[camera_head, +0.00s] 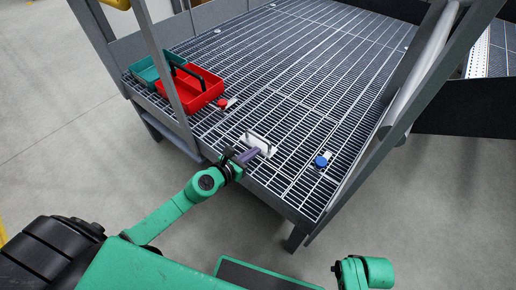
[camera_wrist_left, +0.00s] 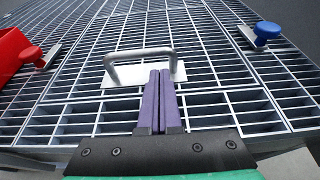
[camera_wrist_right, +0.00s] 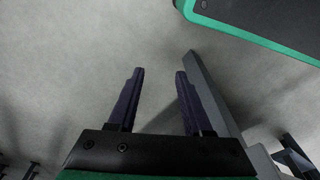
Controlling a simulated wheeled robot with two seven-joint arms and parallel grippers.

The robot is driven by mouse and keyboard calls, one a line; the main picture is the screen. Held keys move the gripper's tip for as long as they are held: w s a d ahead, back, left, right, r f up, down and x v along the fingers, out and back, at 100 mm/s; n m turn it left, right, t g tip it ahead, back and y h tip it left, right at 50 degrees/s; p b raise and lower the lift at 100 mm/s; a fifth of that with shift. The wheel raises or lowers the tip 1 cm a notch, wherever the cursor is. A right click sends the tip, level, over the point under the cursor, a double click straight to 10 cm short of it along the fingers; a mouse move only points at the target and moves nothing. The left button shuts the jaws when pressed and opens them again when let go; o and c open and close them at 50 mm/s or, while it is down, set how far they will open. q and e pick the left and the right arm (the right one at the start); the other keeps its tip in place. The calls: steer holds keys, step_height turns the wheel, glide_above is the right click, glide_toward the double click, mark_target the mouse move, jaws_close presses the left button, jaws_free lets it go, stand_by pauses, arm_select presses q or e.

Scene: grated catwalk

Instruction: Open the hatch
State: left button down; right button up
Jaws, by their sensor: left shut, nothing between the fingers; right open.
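The hatch (camera_head: 300,88) is a grated panel set in the catwalk floor, lying flat. Its metal bar handle (camera_wrist_left: 140,53) stands on a pale plate (camera_wrist_left: 117,77) near the front edge; the plate also shows in the head view (camera_head: 265,146). My left gripper (camera_head: 254,154) is shut and empty, its purple fingers (camera_wrist_left: 160,76) pointing at the plate on the near side of the handle. Whether they touch it I cannot tell. A red knob (camera_wrist_left: 31,54) and a blue knob (camera_wrist_left: 266,31) sit on small plates either side. My right gripper (camera_wrist_right: 159,72) is open and empty over bare floor.
A red open toolbox (camera_head: 196,92) and a teal one (camera_head: 146,72) stand on the grating at the left. Grey railings (camera_head: 400,95) flank the catwalk. The grating beyond the handle is mostly clear.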

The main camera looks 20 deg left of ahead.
arm_select(q)
steer(key=shift+x, duration=1.45)
arm_select(e)
steer(key=shift+w+a+r, duration=0.1)
steer(key=shift+r, duration=0.15)
arm_select(q)
steer(key=shift+r, duration=0.1)
arm_select(e)
steer(key=shift+w+r, duration=0.1)
